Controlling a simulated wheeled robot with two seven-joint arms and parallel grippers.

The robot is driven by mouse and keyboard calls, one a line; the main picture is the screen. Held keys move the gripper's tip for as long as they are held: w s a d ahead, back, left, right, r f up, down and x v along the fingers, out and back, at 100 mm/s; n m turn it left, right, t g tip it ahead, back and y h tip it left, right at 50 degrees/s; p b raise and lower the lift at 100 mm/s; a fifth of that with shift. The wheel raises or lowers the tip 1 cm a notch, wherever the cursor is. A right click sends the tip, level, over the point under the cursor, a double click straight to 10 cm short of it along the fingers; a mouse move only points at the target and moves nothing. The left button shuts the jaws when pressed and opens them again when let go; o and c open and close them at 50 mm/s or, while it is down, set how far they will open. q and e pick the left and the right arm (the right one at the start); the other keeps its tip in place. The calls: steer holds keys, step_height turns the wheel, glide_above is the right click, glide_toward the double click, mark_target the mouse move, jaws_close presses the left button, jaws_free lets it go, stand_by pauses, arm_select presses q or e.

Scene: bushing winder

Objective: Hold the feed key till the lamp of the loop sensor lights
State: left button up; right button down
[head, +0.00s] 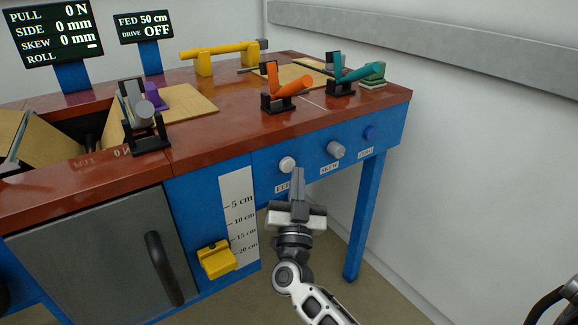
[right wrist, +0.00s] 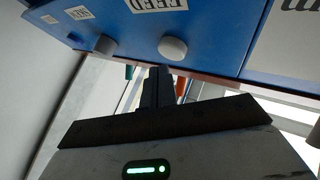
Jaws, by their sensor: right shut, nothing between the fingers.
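The feed key (head: 287,164) is a white round button on the blue front panel, its label partly hidden by my gripper. In the right wrist view the feed key (right wrist: 172,48) sits beside the FEED label. My right gripper (head: 298,172) is shut and empty, its fingertips pointing up at the key. In the wrist view the fingertips (right wrist: 160,72) are right by the key's edge; I cannot tell whether they touch. A yellow block (head: 216,260), possibly the loop sensor, sits by the centimetre scale. No lit lamp shows on it. My left gripper is out of view.
The drive display (head: 143,27) reads FED 50 cm, DRIVE OFF. A grey SKEW knob (head: 335,149) and a blue knob (head: 370,133) are right of the key. A grey door (head: 100,265) is at left. Orange (head: 287,88) and teal (head: 350,72) levers stand on the red top.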

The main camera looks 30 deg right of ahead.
steer(key=shift+w, duration=0.1)
steer(key=shift+w, duration=0.35)
steer(key=shift+w+a, duration=0.1)
steer(key=shift+w, duration=0.35)
stand_by(2.1)
steer(key=shift+s, duration=0.15)
stand_by(2.3)
steer(key=shift+s+p, duration=0.6)
steer(key=shift+s, duration=0.1)
steer(key=s+p, duration=0.2)
steer(key=s, duration=0.3)
steer(key=shift+d+p, duration=0.3)
steer(key=shift+p, duration=0.1)
